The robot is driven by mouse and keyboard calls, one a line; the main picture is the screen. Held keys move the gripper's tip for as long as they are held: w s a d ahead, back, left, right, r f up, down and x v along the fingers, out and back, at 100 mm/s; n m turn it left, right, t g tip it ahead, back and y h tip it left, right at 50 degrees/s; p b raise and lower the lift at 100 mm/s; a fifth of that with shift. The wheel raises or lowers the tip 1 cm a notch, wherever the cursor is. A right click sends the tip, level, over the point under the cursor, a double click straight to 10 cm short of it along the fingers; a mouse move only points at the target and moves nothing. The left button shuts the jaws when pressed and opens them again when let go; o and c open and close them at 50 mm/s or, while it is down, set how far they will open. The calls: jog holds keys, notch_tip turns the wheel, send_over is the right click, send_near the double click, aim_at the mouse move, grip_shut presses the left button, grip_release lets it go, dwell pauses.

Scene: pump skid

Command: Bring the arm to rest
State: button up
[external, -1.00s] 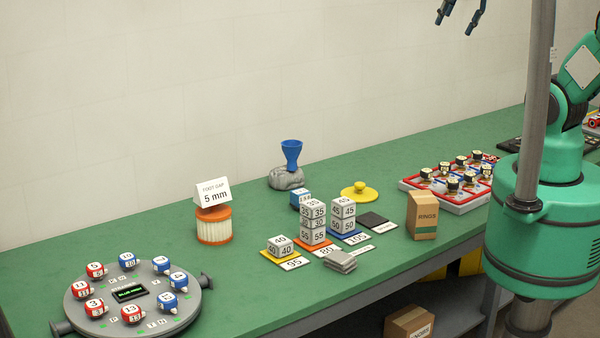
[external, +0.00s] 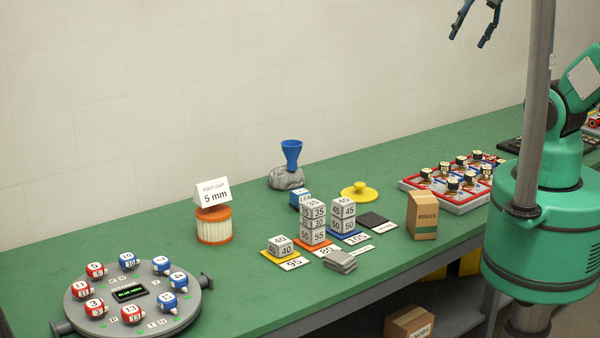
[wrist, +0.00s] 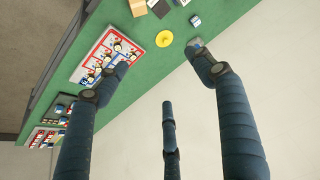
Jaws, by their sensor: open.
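My gripper (external: 471,28) hangs high in the air at the top of the external view, well above the bench, with its fingers spread and nothing between them. In the wrist view, my gripper (wrist: 165,85) shows blue-grey padded fingers wide apart and empty, with the green bench top far below them. My green arm (external: 560,180) stands at the right of the external view; its upper links are partly cut off by the frame.
On the green bench (external: 130,235) stand a round plate (external: 103,318) with numbered blocks, an orange-rimmed filter (external: 214,226), stacked number cubes (external: 312,222), a blue funnel (external: 291,153), a rings box (external: 422,216) and a red-edged tray (external: 463,206). The air above is clear.

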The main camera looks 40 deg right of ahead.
notch_tip(320, 180, down, 15)
jog(key=b, duration=1.4)
